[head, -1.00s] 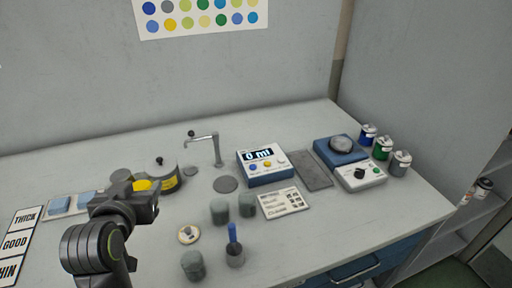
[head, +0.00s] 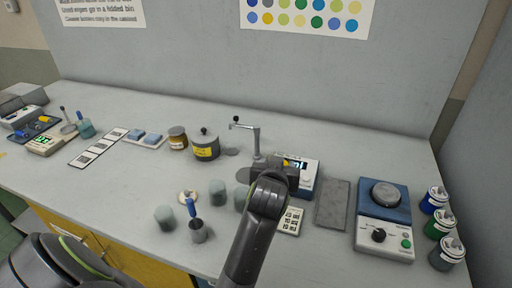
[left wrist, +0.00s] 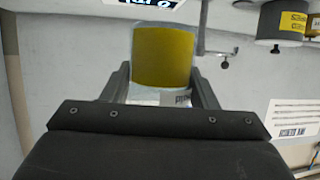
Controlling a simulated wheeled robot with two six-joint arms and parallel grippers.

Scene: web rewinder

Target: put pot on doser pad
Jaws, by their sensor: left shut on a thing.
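My left gripper (head: 275,172) is in front of the doser (head: 310,178). In the left wrist view its fingers (left wrist: 162,88) are shut on a pot with a yellow face (left wrist: 163,55); the head view mostly hides this pot behind the gripper. The round grey doser pad (head: 243,174) shows partly, just left of the gripper, near the spout (head: 257,142). I cannot tell whether the pot is over the pad or touching it. The doser's display (left wrist: 155,3) shows at the top of the left wrist view. My right gripper is not in view.
Grey-green cups (head: 218,192) and a blue-handled tool (head: 192,208) stand at the front. A knobbed tin with a yellow label (head: 205,146) and a small jar (head: 178,138) stand left. A grey slab (head: 332,204) and a blue scale (head: 384,215) are right.

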